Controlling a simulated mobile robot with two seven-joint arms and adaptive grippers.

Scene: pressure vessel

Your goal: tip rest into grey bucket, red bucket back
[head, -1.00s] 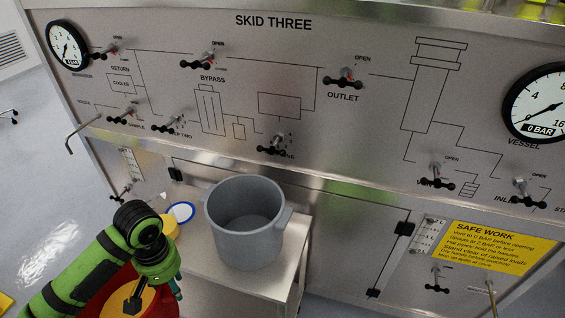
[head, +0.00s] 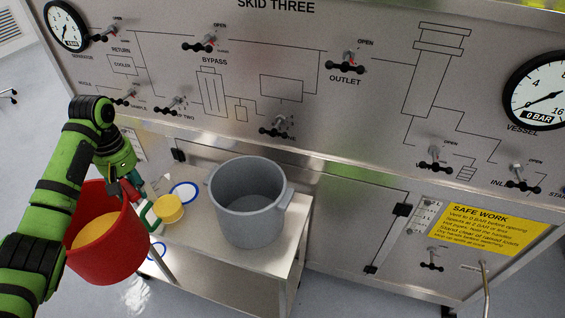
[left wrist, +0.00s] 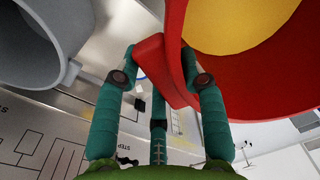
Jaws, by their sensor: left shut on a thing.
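The red bucket (head: 112,258) hangs in the air at the left of the head view, left of the cart, with a yellow content inside. My left gripper (head: 134,188) is shut on its side handle; in the left wrist view the teal fingers (left wrist: 160,72) close around the red handle (left wrist: 152,55). The red bucket (left wrist: 225,90) looks roughly upright. The grey bucket (head: 246,215) stands upright on the cart, to the right of the red one, and its visible inside looks empty. Part of the grey bucket (left wrist: 40,45) also shows in the left wrist view. My right gripper is out of view.
The steel cart (head: 230,268) also carries a yellow round piece (head: 169,208), a white disc with a blue rim (head: 185,191) and a green-rimmed item partly hidden by my gripper. The skid panel (head: 330,130) with valves and gauges rises close behind the cart.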

